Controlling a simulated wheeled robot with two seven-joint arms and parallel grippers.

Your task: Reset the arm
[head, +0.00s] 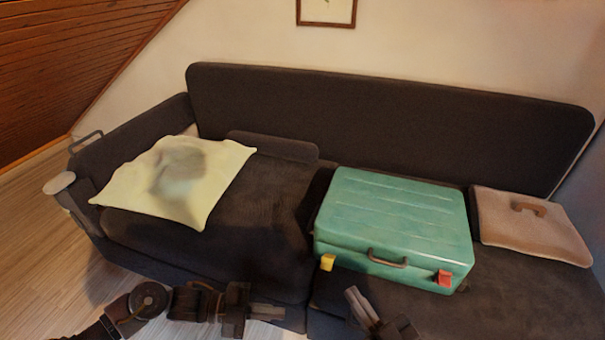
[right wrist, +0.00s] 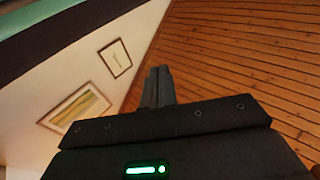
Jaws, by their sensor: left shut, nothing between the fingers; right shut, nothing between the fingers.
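My left gripper (head: 268,312) is low in the head view, in front of the sofa, its arm coming in from the left. It is shut and empty, with its fingers pointing right. My right gripper (head: 359,303) is at the bottom of the head view, below the green suitcase, its fingers pointing up and to the left. It is shut and empty. In the right wrist view its fingers (right wrist: 158,88) are together, with the wall and wooden ceiling beyond them.
A dark sofa (head: 380,112) spans the view. Wooden floor (head: 35,215) is clear at the left. Framed pictures (right wrist: 116,58) hang on the wall.

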